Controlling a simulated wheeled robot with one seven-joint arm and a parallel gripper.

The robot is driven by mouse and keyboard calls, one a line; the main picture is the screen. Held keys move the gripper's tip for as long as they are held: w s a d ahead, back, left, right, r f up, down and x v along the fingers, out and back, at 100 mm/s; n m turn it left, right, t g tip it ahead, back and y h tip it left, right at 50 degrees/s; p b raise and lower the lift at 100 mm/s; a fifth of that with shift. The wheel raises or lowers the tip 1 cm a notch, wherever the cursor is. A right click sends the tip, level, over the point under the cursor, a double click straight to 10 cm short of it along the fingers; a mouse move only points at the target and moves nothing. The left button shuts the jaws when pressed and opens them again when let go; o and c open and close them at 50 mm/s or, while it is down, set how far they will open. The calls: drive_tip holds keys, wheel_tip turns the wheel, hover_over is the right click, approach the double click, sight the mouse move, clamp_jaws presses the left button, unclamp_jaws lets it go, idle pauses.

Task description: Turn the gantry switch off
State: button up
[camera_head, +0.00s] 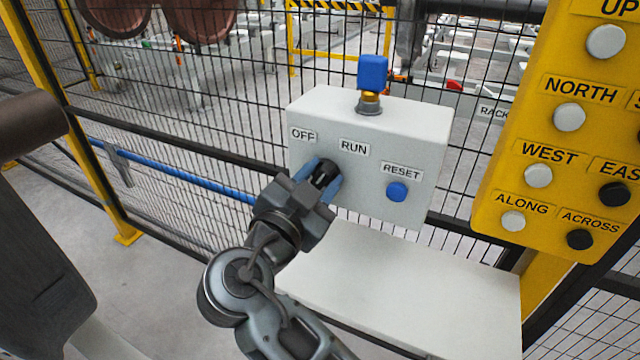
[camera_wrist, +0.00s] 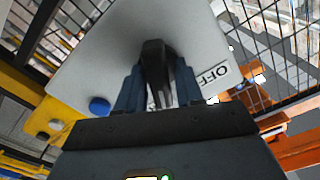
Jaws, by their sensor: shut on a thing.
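The white control box (camera_head: 420,135) is fixed at the mesh fence and carries OFF, RUN and RESET labels. A black rotary switch (camera_head: 326,170) sits below the OFF and RUN labels. My gripper (camera_head: 318,180) is shut on the switch, with its blue-grey fingers on either side of the knob. In the wrist view the switch (camera_wrist: 154,62) stands between the fingers, next to the OFF label (camera_wrist: 211,81). The fingers partly hide the knob, and I cannot tell for sure which label it points at.
A blue RESET button (camera_head: 397,192) is right of the switch. A blue-topped piece (camera_head: 372,72) stands on the box. A white shelf (camera_head: 440,290) lies below. A yellow button panel (camera_head: 555,120) is at the right. Black mesh fence (camera_head: 220,110) runs behind.

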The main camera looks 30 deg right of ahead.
drive_tip(key=n, duration=0.3)
drive_tip(key=shift+n, duration=0.4)
drive_tip(key=n, duration=0.3)
drive_tip(key=shift+w+a+n, duration=0.1)
drive_tip(key=shift+w+n, duration=0.05)
drive_tip(key=shift+n, duration=0.15)
drive_tip(key=n+p, duration=0.1)
drive_tip(key=n, duration=0.2)
drive_tip(key=shift+r+n+p, duration=0.1)
drive_tip(key=shift+n+p, duration=0.2)
drive_tip(key=shift+p, duration=0.1)
drive_tip(key=shift+w+a+n+p, duration=0.1)
drive_tip(key=shift+n+p, duration=0.75)
drive_tip(key=shift+n, duration=0.95)
drive_tip(key=shift+f, duration=0.2)
drive_tip(key=o, duration=0.8)
drive_tip(key=shift+c, duration=0.2)
drive_tip(key=b+v, duration=0.1)
drive_tip(key=v, duration=0.6)
drive_tip(key=shift+s+a, duration=0.2)
drive_tip(key=shift+a, duration=0.15)
